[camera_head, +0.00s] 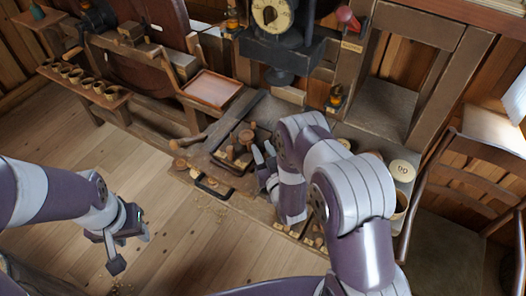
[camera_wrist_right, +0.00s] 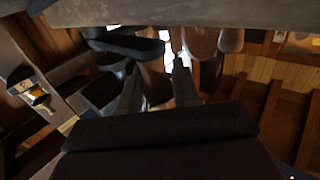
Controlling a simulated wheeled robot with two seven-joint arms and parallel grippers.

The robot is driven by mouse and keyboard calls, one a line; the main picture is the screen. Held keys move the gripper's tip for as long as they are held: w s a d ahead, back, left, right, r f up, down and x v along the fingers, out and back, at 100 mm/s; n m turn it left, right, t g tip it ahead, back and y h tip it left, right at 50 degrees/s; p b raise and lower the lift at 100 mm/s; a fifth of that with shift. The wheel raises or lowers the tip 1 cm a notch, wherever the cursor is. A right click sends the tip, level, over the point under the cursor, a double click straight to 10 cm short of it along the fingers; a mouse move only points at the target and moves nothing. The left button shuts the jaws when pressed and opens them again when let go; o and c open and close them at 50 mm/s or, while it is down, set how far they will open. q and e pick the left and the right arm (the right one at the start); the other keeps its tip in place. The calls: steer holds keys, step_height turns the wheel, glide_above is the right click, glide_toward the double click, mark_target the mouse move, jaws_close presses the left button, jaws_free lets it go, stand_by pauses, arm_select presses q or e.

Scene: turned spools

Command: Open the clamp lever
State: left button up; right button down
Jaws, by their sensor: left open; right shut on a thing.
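My right gripper (camera_head: 264,155) is low over the workbench (camera_head: 222,162), close to the right of several small upright wooden pieces (camera_head: 240,143). In the right wrist view its two fingers (camera_wrist_right: 158,82) stand apart with a dark brown piece (camera_wrist_right: 153,84) between them, and it is shut on that piece. The piece is too dark and too hidden for me to tell whether it is the clamp lever. My left gripper (camera_head: 128,238) is open and empty above the wooden floor, well away from the bench.
A black handle-like bar (camera_head: 213,188) is at the bench's front edge. A reddish tray (camera_head: 211,89) is behind. A red knob (camera_head: 347,17) is at the back right. Small cups (camera_head: 74,76) line a shelf at left. A chair (camera_head: 470,170) stands at right.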

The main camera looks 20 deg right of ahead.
steer(key=shift+s+d+y, duration=0.25)
steer(key=shift+y, duration=0.15)
steer(key=shift+a, duration=0.1)
steer(key=c, duration=0.9)
jaws_free()
steer(key=s+d+b, duration=0.1)
steer(key=s+b, duration=0.2)
steer(key=s, duration=0.9)
steer(key=shift+s+d+b, duration=0.25)
steer(key=shift+d+b, duration=0.05)
steer(key=shift+d, duration=0.1)
